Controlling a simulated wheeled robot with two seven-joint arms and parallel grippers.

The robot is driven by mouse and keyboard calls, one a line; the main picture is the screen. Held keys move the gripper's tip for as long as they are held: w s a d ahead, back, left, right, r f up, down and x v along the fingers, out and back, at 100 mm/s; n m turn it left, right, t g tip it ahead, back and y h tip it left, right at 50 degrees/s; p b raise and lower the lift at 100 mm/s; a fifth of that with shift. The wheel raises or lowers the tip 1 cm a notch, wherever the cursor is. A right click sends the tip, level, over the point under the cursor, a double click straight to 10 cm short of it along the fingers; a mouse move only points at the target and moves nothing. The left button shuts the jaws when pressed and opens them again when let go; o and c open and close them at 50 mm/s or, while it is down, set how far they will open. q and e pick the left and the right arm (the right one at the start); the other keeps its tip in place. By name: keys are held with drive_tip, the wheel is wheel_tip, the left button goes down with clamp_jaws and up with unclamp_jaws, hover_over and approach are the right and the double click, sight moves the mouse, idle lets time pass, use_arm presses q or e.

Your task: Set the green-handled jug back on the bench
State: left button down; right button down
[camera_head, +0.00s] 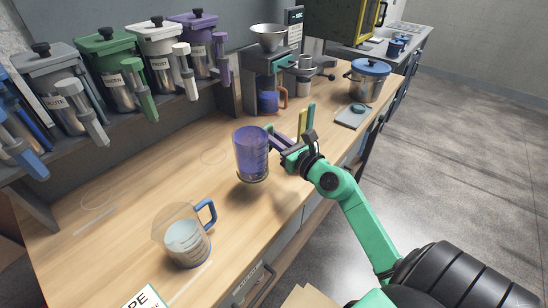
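A clear jug (251,155) with purple-blue contents is upright over the middle of the wooden bench (130,190). My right gripper (280,141) is at its right side, closed around where its handle is. The gripper hides most of that handle, so I cannot be sure of its colour. The jug seems to be slightly above the bench top, but its gap to the wood is hard to judge. My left gripper is out of view.
A blue-handled jug (186,238) with pale contents stands on the bench at front left. An orange-handled jug (268,101) is under a machine. Coloured dispensers (115,75) line a raised shelf. A pot (366,82) and a scale (352,115) are farther back. Bench left of the held jug is clear.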

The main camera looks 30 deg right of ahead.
drive_tip(key=f+b, duration=0.1)
drive_tip(key=f, duration=0.1)
drive_tip(key=f+b, duration=0.2)
drive_tip(key=f, duration=0.1)
drive_tip(key=shift+d+f, duration=0.2)
drive_tip(key=shift+f, duration=0.05)
drive_tip(key=shift+r, duration=0.1)
drive_tip(key=shift+a+f, duration=0.1)
drive_tip(key=shift+f, duration=0.1)
drive_tip(key=c, duration=0.9)
unclamp_jaws()
drive_tip(key=shift+s+r, duration=0.15)
drive_tip(key=shift+r, duration=0.1)
drive_tip(key=s+b, duration=0.1)
drive_tip(key=s, duration=0.2)
drive_tip(key=s+b, duration=0.2)
drive_tip(key=s, duration=0.2)
drive_tip(key=s+d+b, duration=0.1)
drive_tip(key=s, duration=0.3)
drive_tip(key=shift+d+f, duration=0.1)
drive_tip(key=shift+f, duration=0.05)
drive_tip(key=shift+s+r, duration=0.25)
drive_tip(key=shift+s, duration=0.2)
